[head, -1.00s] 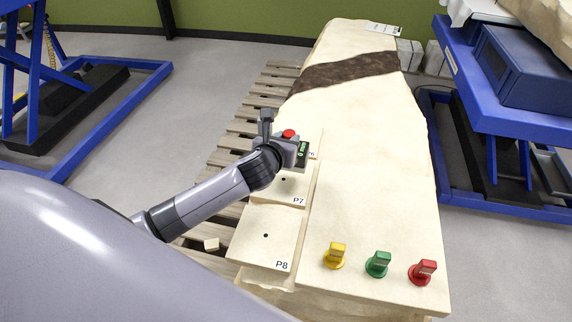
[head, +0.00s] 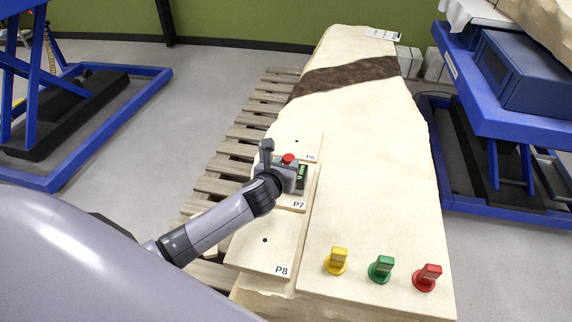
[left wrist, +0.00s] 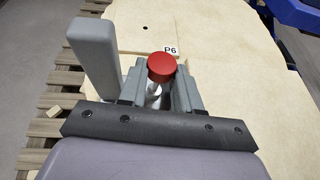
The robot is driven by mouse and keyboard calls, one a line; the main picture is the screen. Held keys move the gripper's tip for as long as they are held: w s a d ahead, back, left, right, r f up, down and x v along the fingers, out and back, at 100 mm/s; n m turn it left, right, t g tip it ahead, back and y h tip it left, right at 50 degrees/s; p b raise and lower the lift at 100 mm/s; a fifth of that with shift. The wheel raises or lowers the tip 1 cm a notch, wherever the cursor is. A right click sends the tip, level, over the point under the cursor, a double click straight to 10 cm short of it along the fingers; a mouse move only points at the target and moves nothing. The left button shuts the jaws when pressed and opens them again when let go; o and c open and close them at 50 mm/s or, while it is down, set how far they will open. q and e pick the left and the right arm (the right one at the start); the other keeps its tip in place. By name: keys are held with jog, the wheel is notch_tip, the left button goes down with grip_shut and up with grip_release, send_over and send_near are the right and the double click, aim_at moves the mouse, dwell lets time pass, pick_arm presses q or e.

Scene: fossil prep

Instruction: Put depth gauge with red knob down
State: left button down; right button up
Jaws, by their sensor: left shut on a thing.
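My right gripper is not in view.
Pad P8 (head: 270,250) lies nearer and pad P6 (head: 295,143) farther, each with a small dark hole. Yellow (head: 336,261), green (head: 381,269) and red (head: 427,278) knobbed pieces stand on the slab's near right. A slatted pallet (head: 235,150) lies left of the slab.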

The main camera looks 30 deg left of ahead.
pick_arm(q)
jog(key=shift+w, duration=0.1)
jog(key=c, duration=0.8)
grip_release()
jog(key=shift+f, duration=0.1)
jog(key=shift+s+d+r, duration=0.1)
jog(key=shift+s+r, duration=0.25)
jog(key=shift+s, duration=0.3)
jog(key=p+v, duration=0.2)
jog(key=v, duration=0.9)
